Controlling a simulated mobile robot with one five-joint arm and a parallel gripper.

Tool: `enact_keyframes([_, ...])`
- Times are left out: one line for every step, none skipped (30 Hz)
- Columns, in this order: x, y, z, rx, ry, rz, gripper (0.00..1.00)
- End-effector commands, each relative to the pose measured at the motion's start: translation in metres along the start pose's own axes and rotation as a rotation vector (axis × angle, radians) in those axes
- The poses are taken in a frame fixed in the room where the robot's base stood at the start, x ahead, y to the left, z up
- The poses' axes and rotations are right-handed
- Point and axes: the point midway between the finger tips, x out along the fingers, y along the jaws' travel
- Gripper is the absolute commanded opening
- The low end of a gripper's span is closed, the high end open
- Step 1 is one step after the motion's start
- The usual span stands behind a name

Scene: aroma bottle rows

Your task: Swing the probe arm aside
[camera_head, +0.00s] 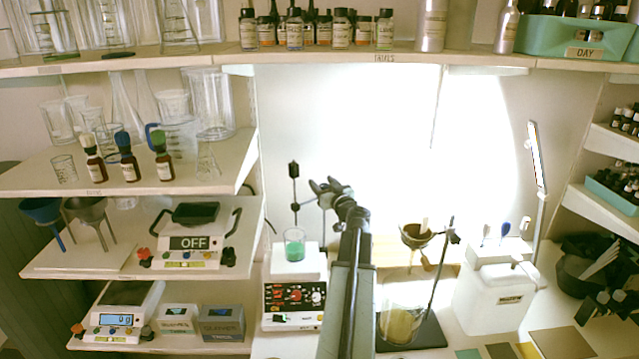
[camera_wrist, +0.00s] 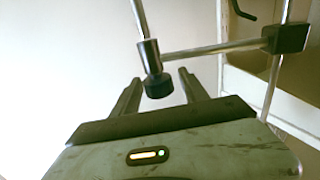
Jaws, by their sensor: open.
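The probe arm (camera_wrist: 215,51) is a thin horizontal metal rod in the wrist view. It runs from a dark clamp block (camera_wrist: 285,38) on an upright rod at the right to a collar with a dark knob (camera_wrist: 156,85) at the left. My gripper (camera_wrist: 160,77) is open, its two fingers on either side of the dark knob in that view. Whether they touch it I cannot tell. In the head view my gripper (camera_head: 322,184) is just right of the thin stand with dark fittings (camera_head: 294,170). The beaker of green liquid (camera_head: 295,246) sits below it on the stirrer (camera_head: 293,297).
A ring stand (camera_head: 441,270) with a brown funnel (camera_head: 416,236) is right of my arm. A white container (camera_head: 497,298) stands farther right. Shelves with glassware and scales fill the left. A bottle shelf (camera_head: 385,57) runs above. The backlit wall behind is clear.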

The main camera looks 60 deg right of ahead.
Motion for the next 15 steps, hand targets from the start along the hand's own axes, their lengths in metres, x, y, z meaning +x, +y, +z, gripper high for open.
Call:
enact_keyframes([0.0099,0.0006,0.0000,0.000,0.000,-0.002,0.52])
enact_keyframes([0.0128,0.0002,0.0000,0.000,0.000,-0.002,0.52])
enact_keyframes([0.0152,-0.0001,0.0001,0.000,0.000,-0.001,0.52])
enact_keyframes([0.0161,-0.0003,0.0001,0.000,0.000,-0.001,0.52])
enact_keyframes([0.0163,-0.0005,0.0001,0.000,0.000,-0.001,0.52])
enact_keyframes([0.0161,-0.0007,0.0001,0.000,0.000,0.000,0.52])
enact_keyframes([0.0158,-0.0008,0.0001,0.000,0.000,0.000,0.52])
enact_keyframes([0.0156,-0.0009,0.0001,0.000,0.000,0.000,0.52])
enact_keyframes([0.0155,-0.0011,0.0001,0.000,0.000,-0.001,0.52])
enact_keyframes([0.0155,-0.0011,0.0001,0.000,0.000,-0.001,0.52])
enact_keyframes([0.0154,-0.0012,0.0001,0.000,0.000,-0.001,0.44])
enact_keyframes([0.0154,-0.0013,0.0001,0.000,0.000,-0.001,0.33])
enact_keyframes([0.0154,-0.0013,0.0001,0.000,0.000,-0.001,0.24])
enact_keyframes([0.0154,-0.0014,0.0001,0.000,0.000,-0.001,0.16])
enact_keyframes([0.0154,-0.0014,0.0001,0.000,0.000,-0.001,0.05])
